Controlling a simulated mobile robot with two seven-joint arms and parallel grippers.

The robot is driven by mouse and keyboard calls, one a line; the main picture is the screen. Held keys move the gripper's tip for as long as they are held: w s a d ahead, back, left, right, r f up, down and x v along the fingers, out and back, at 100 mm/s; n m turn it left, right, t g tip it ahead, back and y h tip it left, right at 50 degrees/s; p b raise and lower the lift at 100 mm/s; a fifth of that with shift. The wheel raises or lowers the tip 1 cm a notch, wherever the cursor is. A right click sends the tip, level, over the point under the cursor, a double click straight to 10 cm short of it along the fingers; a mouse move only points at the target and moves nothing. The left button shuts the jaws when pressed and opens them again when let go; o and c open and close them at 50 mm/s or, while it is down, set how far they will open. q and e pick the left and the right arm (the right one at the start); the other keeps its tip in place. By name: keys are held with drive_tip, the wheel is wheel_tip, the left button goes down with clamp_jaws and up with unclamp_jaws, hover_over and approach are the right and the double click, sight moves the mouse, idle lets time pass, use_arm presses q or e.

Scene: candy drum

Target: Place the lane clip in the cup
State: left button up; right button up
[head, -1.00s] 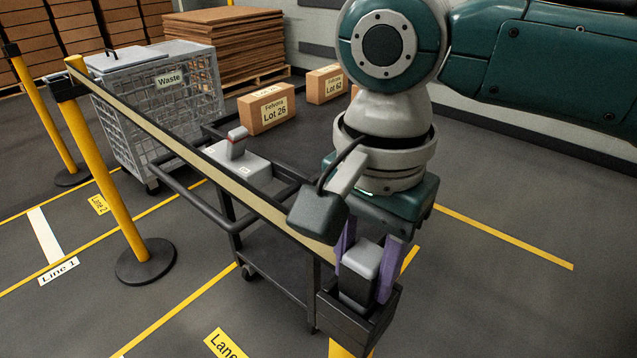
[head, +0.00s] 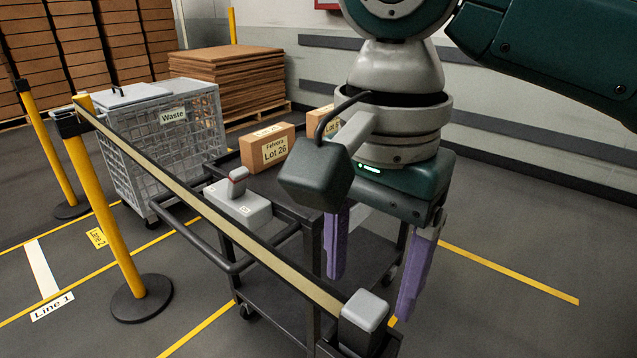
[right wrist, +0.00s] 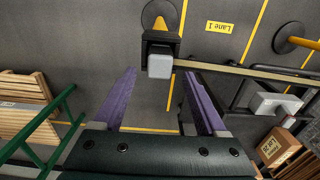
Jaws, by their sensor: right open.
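The lane clip (head: 363,322), a dark block with a pale grey top, is at the near right end of the tan belt (head: 215,217). It stands upright in the dark cup (head: 327,349), whose rim shows low in the head view; its bottom is hidden. The wrist view shows the clip's pale top (right wrist: 162,66) against the black cup (right wrist: 160,38). My right gripper (head: 370,295) is open and empty, its purple fingers apart, behind and above the clip. In the wrist view my right gripper (right wrist: 160,75) has the clip beyond its fingertips. My left gripper is out of view.
A dark cart (head: 265,283) stands behind the belt, carrying a grey block with an upright handle (head: 238,205) and a Lot 26 carton (head: 267,150). A yellow post (head: 110,215) holds the belt's far end. A waste cage (head: 160,150) stands behind. Floor at right is clear.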

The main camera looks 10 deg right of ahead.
wheel_tip(320, 180, up, 6)
drive_tip(key=s+a+f+n+t+y, duration=0.1)
drive_tip(key=s+a+f+n+y, duration=0.35)
drive_tip(key=s+f+n, duration=0.3)
drive_tip(key=s+d+f+n+t+h, duration=0.1)
drive_tip(key=s+d+f+n+h, duration=0.1)
drive_tip(key=s+d, duration=0.2)
drive_tip(key=s+d+f+n+t+h, duration=0.1)
drive_tip(key=s+d+f+n+h, duration=0.1)
drive_tip(key=s+d, duration=0.3)
drive_tip(key=d+n, duration=0.1)
drive_tip(key=d, duration=0.2)
drive_tip(key=shift+d+t, duration=0.3)
drive_tip(key=shift+d, duration=0.05)
wheel_tip(320, 180, up, 41)
drive_tip(key=p, duration=4.1)
